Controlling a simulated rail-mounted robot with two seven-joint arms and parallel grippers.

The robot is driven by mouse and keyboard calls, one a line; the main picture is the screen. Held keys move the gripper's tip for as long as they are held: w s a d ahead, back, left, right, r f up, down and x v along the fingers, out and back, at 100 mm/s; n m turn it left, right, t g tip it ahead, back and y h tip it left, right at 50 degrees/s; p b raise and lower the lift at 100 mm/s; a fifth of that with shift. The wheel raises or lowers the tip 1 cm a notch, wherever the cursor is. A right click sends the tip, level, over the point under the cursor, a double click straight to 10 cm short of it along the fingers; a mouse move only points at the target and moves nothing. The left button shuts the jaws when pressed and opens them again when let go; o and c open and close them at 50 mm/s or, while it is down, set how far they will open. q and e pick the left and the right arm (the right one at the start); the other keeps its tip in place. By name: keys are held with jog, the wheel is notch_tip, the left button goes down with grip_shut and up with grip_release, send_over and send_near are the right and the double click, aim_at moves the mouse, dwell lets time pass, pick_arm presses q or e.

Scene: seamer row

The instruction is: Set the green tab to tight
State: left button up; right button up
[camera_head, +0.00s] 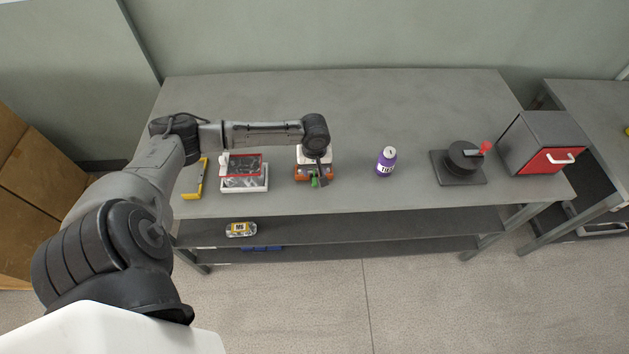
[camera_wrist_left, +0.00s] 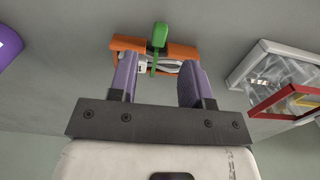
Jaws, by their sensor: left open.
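The green tab (camera_head: 315,183) shows at the front of a small orange device (camera_head: 300,174) on the table. In the left wrist view the green tab (camera_wrist_left: 159,35) is a rounded head on a thin green strip, standing at the middle of the orange device (camera_wrist_left: 125,45). My left gripper (camera_wrist_left: 158,65) is open, and its two purple fingers are on either side of the strip with room between. Whether they touch anything I cannot tell. In the head view my left gripper (camera_head: 314,163) is over the device and hides part of it. My right gripper is not in view.
A white tray with a red frame (camera_head: 250,186) and a yellow item (camera_head: 199,185) lie left of the device. A purple bottle (camera_head: 386,161), a dark round fixture with a red knob (camera_head: 461,160) and a red-fronted box (camera_head: 543,145) stand to the right. The back of the table is clear.

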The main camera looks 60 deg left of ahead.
aim_at(315, 182)
pick_arm(q)
jog(key=shift+f+b, duration=0.45)
jog(key=shift+f, duration=2.7)
jog(key=shift+c, duration=0.2)
grip_shut()
